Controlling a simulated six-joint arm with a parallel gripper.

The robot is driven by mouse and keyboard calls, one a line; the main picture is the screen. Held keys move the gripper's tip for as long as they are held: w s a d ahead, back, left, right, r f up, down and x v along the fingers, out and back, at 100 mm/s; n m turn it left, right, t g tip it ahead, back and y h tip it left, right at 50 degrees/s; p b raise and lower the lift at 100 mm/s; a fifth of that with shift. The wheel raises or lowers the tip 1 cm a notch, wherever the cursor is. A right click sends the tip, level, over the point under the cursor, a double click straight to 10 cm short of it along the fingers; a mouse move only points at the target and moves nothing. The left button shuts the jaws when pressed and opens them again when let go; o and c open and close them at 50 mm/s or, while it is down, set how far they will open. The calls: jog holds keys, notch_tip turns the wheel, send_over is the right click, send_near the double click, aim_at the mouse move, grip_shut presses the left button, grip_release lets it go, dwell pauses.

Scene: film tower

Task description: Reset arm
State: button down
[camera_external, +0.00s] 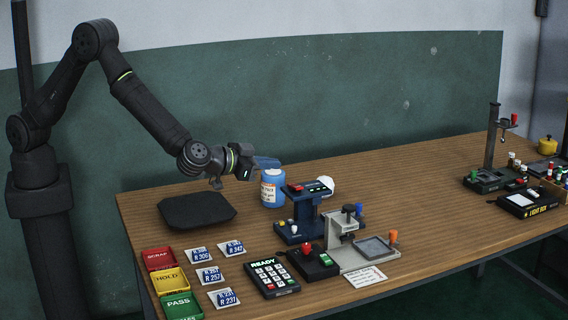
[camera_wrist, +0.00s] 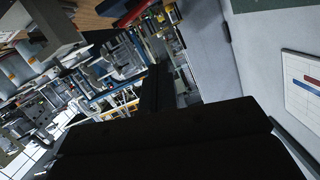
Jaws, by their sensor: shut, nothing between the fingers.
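My gripper (camera_external: 267,162) is at the end of my black arm, held out level above the left part of the wooden table. It is shut and empty. Its tip is just above and behind a blue jar (camera_external: 272,188) with a paper label; I cannot tell whether they touch. In the wrist view, dark gripper parts (camera_wrist: 180,145) fill the lower part, and the room beyond is tilted.
A black tray (camera_external: 197,210) lies left of the jar. A blue device (camera_external: 302,212), a grey stand (camera_external: 342,240) and a keypad (camera_external: 272,278) stand right and in front. Red, yellow and green bins (camera_external: 170,282) line the left edge. The table's middle right (camera_external: 420,185) is clear.

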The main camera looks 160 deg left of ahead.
jog(key=v, duration=0.5)
jog(key=w+d+f+m, duration=0.1)
jog(key=d+f+m, duration=0.1)
jog(key=m, duration=0.8)
jog(key=w+d+f+m+t+h, duration=0.1)
jog(key=f+m, duration=0.3)
jog(key=m, duration=0.6)
jog(key=w+d+f+m+t, duration=0.1)
jog(key=d+f+m, duration=0.1)
jog(key=m, duration=0.7)
jog(key=shift+w+d+f+m, duration=0.35)
jog(key=shift+d+f+m, duration=0.05)
jog(key=shift+f, duration=0.05)
